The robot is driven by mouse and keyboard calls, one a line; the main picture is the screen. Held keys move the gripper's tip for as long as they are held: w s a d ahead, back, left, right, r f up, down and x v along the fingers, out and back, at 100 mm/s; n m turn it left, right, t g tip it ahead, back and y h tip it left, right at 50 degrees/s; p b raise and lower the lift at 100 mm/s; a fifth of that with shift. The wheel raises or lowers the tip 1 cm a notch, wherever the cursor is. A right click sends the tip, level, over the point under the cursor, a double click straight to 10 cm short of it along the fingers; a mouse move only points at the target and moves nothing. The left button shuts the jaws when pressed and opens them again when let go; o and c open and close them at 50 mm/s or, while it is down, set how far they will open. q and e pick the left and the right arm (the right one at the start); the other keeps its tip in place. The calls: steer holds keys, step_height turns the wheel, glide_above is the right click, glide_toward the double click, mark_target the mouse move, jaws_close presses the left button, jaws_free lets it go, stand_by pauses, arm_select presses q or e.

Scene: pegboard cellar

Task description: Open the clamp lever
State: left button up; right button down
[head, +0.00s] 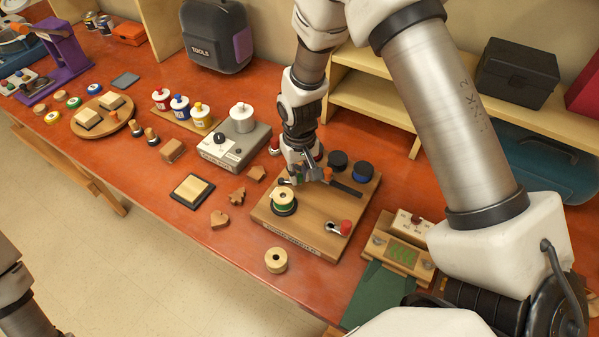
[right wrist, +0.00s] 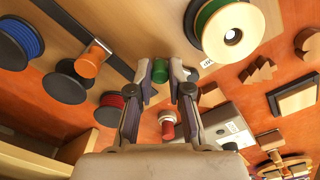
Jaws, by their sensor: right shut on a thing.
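The wooden board (head: 312,230) lies on the red bench, carrying spools, a black strip (head: 345,189) and small handles. My right gripper (head: 303,178) is over its back left part, pointing down. In the right wrist view its fingers (right wrist: 162,75) are closed on a small green handle (right wrist: 160,70) near the end of the strip. An orange handle on a metal stem (right wrist: 92,60) stands beside the strip. A red-knobbed lever on a metal mount (head: 341,228) is at the board's front right, apart from the gripper. I cannot tell which handle is the clamp lever. My left gripper is out of view.
A spool with green (head: 284,200) stands on the board close to the gripper. Dark spools (head: 337,160) stand behind. A loose wooden ring (head: 276,260) lies in front. A grey box with a dial (head: 230,150) is at left, a wooden shelf (head: 372,100) behind.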

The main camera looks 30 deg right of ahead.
steer(key=c, duration=1.1)
jaws_free()
steer(key=shift+w, duration=0.1)
steer(key=shift+w+f, duration=0.1)
steer(key=shift+w, duration=0.05)
step_height(320, 180, up, 12)
